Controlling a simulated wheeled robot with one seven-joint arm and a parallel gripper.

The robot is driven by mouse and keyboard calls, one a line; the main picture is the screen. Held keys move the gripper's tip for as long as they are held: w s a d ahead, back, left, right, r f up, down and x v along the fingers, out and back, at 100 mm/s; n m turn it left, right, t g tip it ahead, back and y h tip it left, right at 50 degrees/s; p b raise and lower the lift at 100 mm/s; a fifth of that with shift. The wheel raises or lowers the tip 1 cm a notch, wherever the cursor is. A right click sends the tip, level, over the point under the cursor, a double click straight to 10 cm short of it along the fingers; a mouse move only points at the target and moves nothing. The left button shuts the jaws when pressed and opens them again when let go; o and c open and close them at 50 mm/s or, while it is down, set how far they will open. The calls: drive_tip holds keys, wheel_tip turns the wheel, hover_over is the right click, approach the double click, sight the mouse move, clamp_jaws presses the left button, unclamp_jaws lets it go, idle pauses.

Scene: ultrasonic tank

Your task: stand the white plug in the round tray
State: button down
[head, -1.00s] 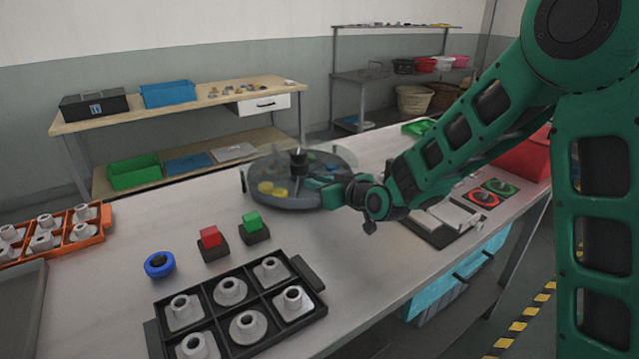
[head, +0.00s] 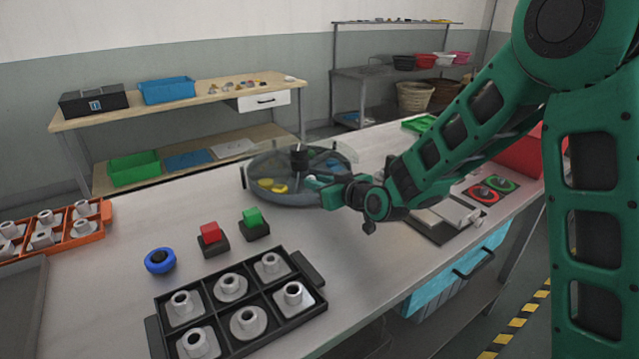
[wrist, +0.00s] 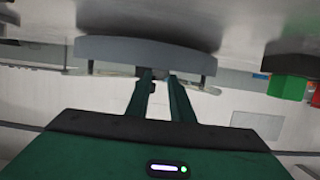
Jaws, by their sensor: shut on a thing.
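The round tray (head: 290,199) is grey and sectioned, with a dark central hub and clear upright panels around it. It stands on the bench and holds yellow and blue pieces. My gripper (head: 310,181) reaches in level from the right, its fingertips at the tray's near right rim. In the wrist view, which is upside down, the two fingers (wrist: 160,76) end at the tray wall (wrist: 135,52). They are shut on a small pale thing, apparently the white plug, mostly hidden by the fingers. I cannot tell whether it touches the tray floor.
A black six-pocket tray (head: 237,297) with grey flanged parts lies in front. A red block (head: 211,232), a green block (head: 253,217) and a blue ring (head: 160,261) stand left of the round tray. An orange rack (head: 93,212) is at far left.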

drive_tip(key=shift+f, duration=0.7)
idle(1.0)
drive_tip(key=c, duration=1.5)
unclamp_jaws()
drive_tip(key=shift+c, duration=0.2)
drive_tip(key=shift+o, duration=0.4)
drive_tip(key=shift+s, duration=0.1)
drive_tip(key=shift+f, duration=0.1)
drive_tip(key=v, duration=1)
drive_tip(key=shift+s+d+r, duration=0.1)
drive_tip(key=shift+d+r, duration=0.2)
drive_tip(key=shift+r, duration=0.05)
